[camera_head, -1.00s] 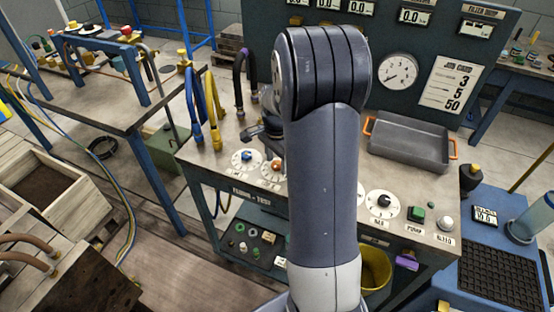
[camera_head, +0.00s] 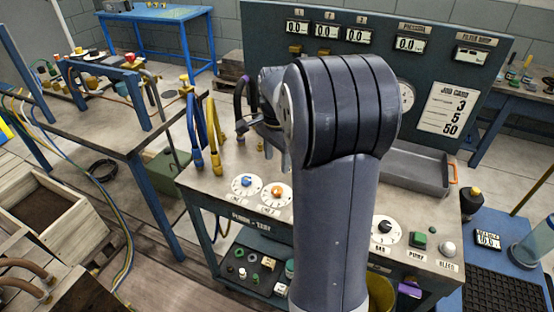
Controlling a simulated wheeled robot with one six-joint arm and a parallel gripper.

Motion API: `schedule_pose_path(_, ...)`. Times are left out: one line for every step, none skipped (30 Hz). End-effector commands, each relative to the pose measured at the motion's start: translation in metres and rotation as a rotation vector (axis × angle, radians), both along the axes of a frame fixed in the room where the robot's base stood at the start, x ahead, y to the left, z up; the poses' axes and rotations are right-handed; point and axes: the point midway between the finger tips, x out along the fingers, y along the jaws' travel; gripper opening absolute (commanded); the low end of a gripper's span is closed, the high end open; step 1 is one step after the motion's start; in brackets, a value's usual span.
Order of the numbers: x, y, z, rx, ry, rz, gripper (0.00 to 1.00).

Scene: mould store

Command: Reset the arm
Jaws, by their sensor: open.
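My grey arm rises through the middle of the head view, its large ribbed elbow in front of the bench's back panel. The wrist shows to the left of the elbow, above the test bench (camera_head: 222,172). My gripper (camera_head: 246,126) shows only in part, as a dark shape below the wrist. It is open, and I see nothing held in it. It appears close to the dark hose (camera_head: 239,100) that stands on the bench; whether they touch I cannot tell.
Blue and yellow hoses (camera_head: 213,135) stand at the bench's left. Knobs line its front. A grey tray (camera_head: 425,155) is partly behind my arm. The upright panel (camera_head: 270,60) carries displays and a job card (camera_head: 450,108). Another table (camera_head: 100,120) stands left.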

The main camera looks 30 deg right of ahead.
Motion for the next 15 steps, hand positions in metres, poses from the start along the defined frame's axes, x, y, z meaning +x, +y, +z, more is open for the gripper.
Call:
schedule_pose_path(0.0, 0.0, 0.0, 0.0, 0.0, 0.0, 0.51)
schedule_pose_path(0.0, 0.0, 0.0, 0.0, 0.0, 0.0, 0.51)
schedule_pose_path(0.0, 0.0, -0.001, 0.0, 0.0, 0.0, 0.51)
schedule_pose_path(0.0, 0.0, -0.002, 0.0, 0.001, 0.0, 0.51)
schedule_pose_path(0.0, 0.0, -0.003, 0.001, 0.001, 0.0, 0.51)
schedule_pose_path(0.0, 0.0, -0.006, 0.001, 0.002, 0.0, 0.51)
schedule_pose_path(0.0, 0.0, -0.009, 0.001, 0.002, 0.0, 0.51)
schedule_pose_path(0.0, 0.0, -0.012, 0.001, 0.002, 0.0, 0.51)
schedule_pose_path(0.0, 0.0, -0.017, 0.001, 0.003, 0.0, 0.51)
schedule_pose_path(0.0, 0.0, -0.022, 0.001, 0.003, 0.0, 0.51)
schedule_pose_path(0.0, 0.0, -0.027, 0.001, 0.003, 0.0, 0.51)
schedule_pose_path(-0.001, 0.0, -0.034, 0.001, 0.004, 0.0, 0.51)
schedule_pose_path(-0.001, 0.0, -0.04, 0.002, 0.005, 0.0, 0.51)
schedule_pose_path(-0.001, 0.0, -0.046, 0.002, 0.005, 0.0, 0.51)
schedule_pose_path(-0.001, 0.0, -0.054, 0.002, 0.005, 0.0, 0.51)
